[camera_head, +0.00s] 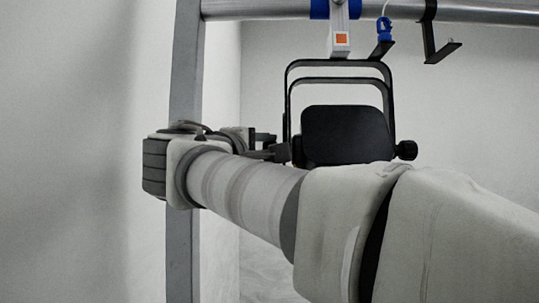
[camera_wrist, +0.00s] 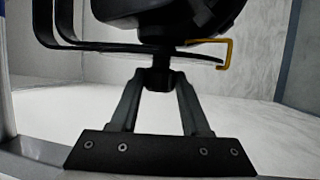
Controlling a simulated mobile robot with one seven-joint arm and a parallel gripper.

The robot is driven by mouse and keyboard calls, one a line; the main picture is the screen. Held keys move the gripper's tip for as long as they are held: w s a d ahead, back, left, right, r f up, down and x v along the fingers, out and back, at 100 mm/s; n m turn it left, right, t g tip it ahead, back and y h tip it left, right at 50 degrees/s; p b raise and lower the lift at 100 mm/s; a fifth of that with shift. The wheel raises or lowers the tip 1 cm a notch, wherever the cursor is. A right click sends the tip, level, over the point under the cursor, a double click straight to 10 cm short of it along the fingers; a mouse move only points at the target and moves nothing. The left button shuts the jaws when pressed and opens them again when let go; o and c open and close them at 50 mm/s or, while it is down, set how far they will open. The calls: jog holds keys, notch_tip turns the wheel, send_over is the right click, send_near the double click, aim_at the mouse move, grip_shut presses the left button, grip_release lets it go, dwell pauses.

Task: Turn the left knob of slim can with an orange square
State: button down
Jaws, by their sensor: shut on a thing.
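The slim can (camera_head: 345,136) is a black lamp hanging in a black double yoke (camera_head: 338,64) from the overhead bar. An orange square (camera_head: 342,38) marks the white clamp piece above it. The left knob (camera_wrist: 161,78) is a dark knob on the can's side, mostly hidden by my arm and gripper in the head view. My gripper (camera_head: 276,153) reaches it from the left, below the yoke's left leg. In the wrist view, the two grey fingers of my gripper (camera_wrist: 160,86) converge and are shut on the knob. The right knob (camera_head: 406,150) stands free on the opposite side.
A silver horizontal bar (camera_head: 475,13) crosses the top, joined to a grey upright post (camera_head: 186,80) close behind my wrist. A black hook bracket (camera_head: 431,42) and a blue plug (camera_head: 384,29) hang to the right. A yellow bracket (camera_wrist: 228,52) shows beside the can in the wrist view.

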jog(key=shift+c, duration=1.9)
grip_release()
jog(key=shift+s+a, duration=0.1)
jog(key=shift+s, duration=0.1)
